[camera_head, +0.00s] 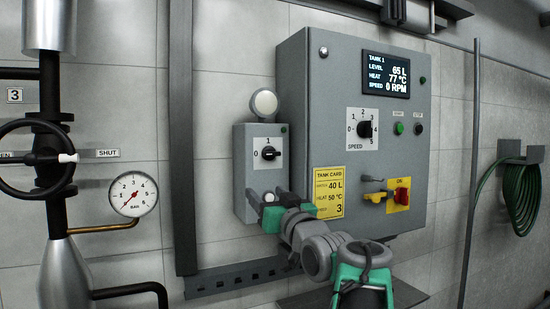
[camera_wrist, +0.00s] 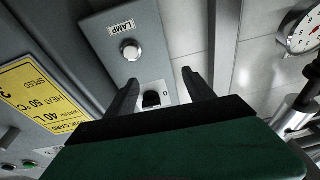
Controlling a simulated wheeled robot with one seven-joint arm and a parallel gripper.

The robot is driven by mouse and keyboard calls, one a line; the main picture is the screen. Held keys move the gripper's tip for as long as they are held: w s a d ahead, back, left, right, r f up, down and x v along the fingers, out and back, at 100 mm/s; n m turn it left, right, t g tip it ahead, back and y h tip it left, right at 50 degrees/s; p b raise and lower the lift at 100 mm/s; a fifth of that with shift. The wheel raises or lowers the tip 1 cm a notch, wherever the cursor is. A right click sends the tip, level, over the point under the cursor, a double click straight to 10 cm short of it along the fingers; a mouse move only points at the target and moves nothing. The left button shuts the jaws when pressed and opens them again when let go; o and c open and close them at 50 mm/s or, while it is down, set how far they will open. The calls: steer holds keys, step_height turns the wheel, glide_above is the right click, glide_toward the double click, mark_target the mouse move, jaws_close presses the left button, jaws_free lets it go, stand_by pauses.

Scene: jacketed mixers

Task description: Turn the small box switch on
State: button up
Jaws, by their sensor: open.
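The small grey box (camera_head: 240,170) is fixed to the left side of the large cabinet. Its black rotary switch (camera_head: 268,153) sits on a white plate marked 0 and 1; the handle looks about level, in line with the 0. In the wrist view the switch (camera_wrist: 152,99) shows between my fingers, partly hidden by my gripper's body. A round white button (camera_wrist: 131,50) labelled LAMP is on the same box face. My gripper (camera_head: 264,197) is open and empty, in front of the box's lower part, below the switch. I cannot tell whether a finger touches the box.
A pale round lamp (camera_head: 264,103) tops the small box. The large cabinet (camera_head: 340,90) carries a display, a speed dial (camera_head: 364,129) and a red switch (camera_head: 402,195) on yellow. A gauge (camera_head: 133,194), pipes and a handwheel are left; a green hose (camera_head: 522,195) hangs right.

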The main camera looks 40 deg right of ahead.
steer(key=t+h, duration=0.1)
steer(key=t, duration=0.1)
glide_toward(274, 154)
steer(key=p+x, duration=0.3)
steer(key=x, duration=0.5)
steer(key=shift+a+r+p, duration=0.1)
steer(key=shift+r+p, duration=0.1)
steer(key=shift+p, duration=0.1)
steer(key=shift+w, duration=0.35)
jaws_close()
